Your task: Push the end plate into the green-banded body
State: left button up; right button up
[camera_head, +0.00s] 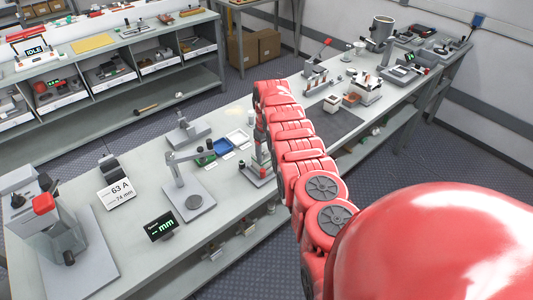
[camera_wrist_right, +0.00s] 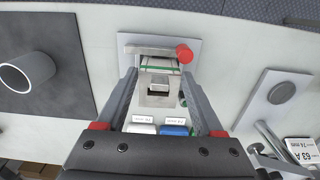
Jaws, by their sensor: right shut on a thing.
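The green-banded body (camera_wrist_right: 160,68) sits on a fixture with a pale base plate (camera_wrist_right: 128,43) and a red knob (camera_wrist_right: 184,53) in the wrist view. A grey metal end plate (camera_wrist_right: 150,98) with a pale tab shows at its near end, between my right fingers. My right gripper (camera_wrist_right: 160,76) is shut on it, its fingers along both sides. Whether plate and body are fully flush cannot be told. In the head view my right gripper (camera_head: 262,135) points down over the fixture (camera_head: 257,174), largely hidden by my red arm. My left gripper is in neither view.
A blue tray (camera_head: 237,136), a white tray (camera_head: 222,146) and a green tray (camera_head: 205,159) stand left of the fixture. A gauge stand (camera_head: 188,195) and a press (camera_head: 50,235) are further left. A dark mat (camera_head: 335,121) lies to the right.

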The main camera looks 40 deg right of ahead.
aim_at(267, 153)
jog(key=o, duration=1.4)
jog(key=shift+r, duration=0.1)
jog(key=shift+r+p, duration=0.3)
jog(key=shift+r, duration=0.05)
notch_tip(267, 153, up, 2)
jog(key=shift+r+p, duration=0.15)
jog(key=shift+p, duration=0.65)
notch_tip(267, 153, up, 14)
jog(key=shift+r+b, duration=0.15)
jog(key=shift+b, duration=1)
